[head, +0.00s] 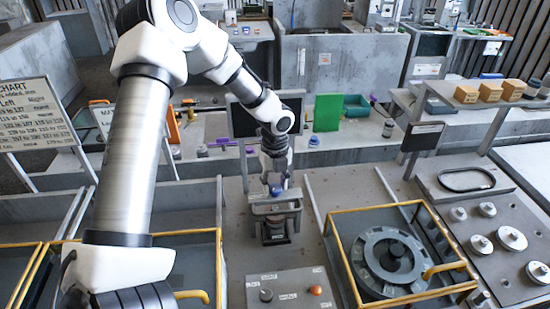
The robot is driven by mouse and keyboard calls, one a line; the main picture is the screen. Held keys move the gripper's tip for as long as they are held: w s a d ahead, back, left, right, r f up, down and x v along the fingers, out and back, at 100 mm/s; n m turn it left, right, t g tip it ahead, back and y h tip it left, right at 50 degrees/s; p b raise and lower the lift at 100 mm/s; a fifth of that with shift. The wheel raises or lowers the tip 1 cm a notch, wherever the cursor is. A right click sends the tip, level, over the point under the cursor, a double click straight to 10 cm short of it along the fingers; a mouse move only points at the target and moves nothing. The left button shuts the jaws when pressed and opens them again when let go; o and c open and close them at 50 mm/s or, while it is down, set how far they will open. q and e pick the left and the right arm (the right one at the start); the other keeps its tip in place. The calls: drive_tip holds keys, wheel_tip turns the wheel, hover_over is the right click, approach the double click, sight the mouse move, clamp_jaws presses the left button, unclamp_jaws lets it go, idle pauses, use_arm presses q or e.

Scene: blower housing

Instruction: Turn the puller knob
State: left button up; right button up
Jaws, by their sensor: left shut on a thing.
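My left arm reaches in from the upper left and its gripper (275,178) points down at the middle of the bench. The gripper is shut on a small blue knob (276,191) on top of a grey puller frame (275,208). The fingers cover part of the knob, so its turn angle cannot be told. The puller stands upright over a dark round part (275,232). My right gripper is not in view.
A control panel (291,290) with a dark knob and an orange button lies in front of the puller. A yellow-railed pit with a round grey housing (388,262) is at right. A plate with several metal discs (480,245) lies further right. A green board (327,112) stands behind.

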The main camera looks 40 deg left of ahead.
sight(275, 187)
use_arm(q)
drive_tip(key=shift+m+p, duration=0.45)
drive_tip(key=shift+m, duration=0.35)
drive_tip(key=o, duration=1.1)
drive_tip(key=shift+f, duration=0.1)
drive_tip(key=shift+o, duration=0.2)
wheel_tip(275, 187, up, 12)
